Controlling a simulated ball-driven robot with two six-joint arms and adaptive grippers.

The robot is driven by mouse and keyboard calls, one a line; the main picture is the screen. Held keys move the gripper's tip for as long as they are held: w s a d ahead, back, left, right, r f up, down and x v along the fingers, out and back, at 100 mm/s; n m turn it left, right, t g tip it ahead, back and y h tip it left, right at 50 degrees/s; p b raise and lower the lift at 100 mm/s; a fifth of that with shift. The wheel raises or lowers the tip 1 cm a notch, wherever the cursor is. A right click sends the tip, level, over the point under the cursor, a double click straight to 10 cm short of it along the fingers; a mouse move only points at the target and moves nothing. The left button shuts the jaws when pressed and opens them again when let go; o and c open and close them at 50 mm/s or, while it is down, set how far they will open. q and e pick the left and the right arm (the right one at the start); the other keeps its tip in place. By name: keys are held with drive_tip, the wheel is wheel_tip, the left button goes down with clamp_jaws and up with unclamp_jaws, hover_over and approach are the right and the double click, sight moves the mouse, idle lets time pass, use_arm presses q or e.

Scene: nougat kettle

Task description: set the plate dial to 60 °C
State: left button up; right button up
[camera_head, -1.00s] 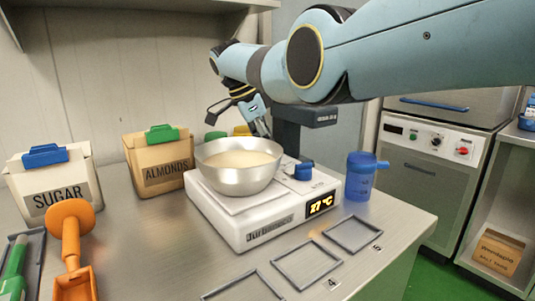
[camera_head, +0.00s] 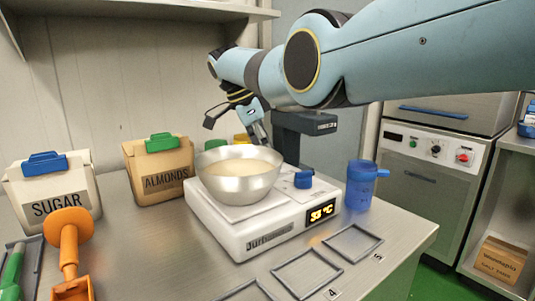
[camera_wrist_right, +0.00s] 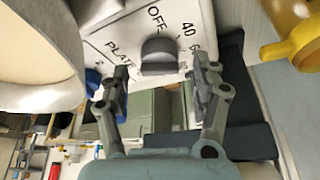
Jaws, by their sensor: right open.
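The plate dial is a grey knob (camera_wrist_right: 158,57) in the right wrist view. It sits by printed marks "OFF", "40" and "60" and the word "PLATE". Its pointer is not clear, so I cannot tell its setting. My right gripper (camera_wrist_right: 161,82) is open, one finger on each side of the dial; contact is not clear. In the head view the white hot plate (camera_head: 268,231) shows 33 °C on its orange display (camera_head: 321,213). A steel bowl (camera_head: 239,188) of pale mass sits on it and hides the dial. My left gripper is not in view.
A blue knob (camera_head: 303,179) is on the plate's right side. A blue jug (camera_head: 360,186) stands right of the plate. Sugar (camera_head: 55,194) and almond (camera_head: 160,172) bins stand left. An orange tool (camera_head: 68,245) and empty frames (camera_head: 307,272) lie in front.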

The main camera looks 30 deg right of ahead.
drive_tip(key=v, duration=0.6)
drive_tip(key=shift+r, duration=0.2)
drive_tip(key=shift+a, duration=0.1)
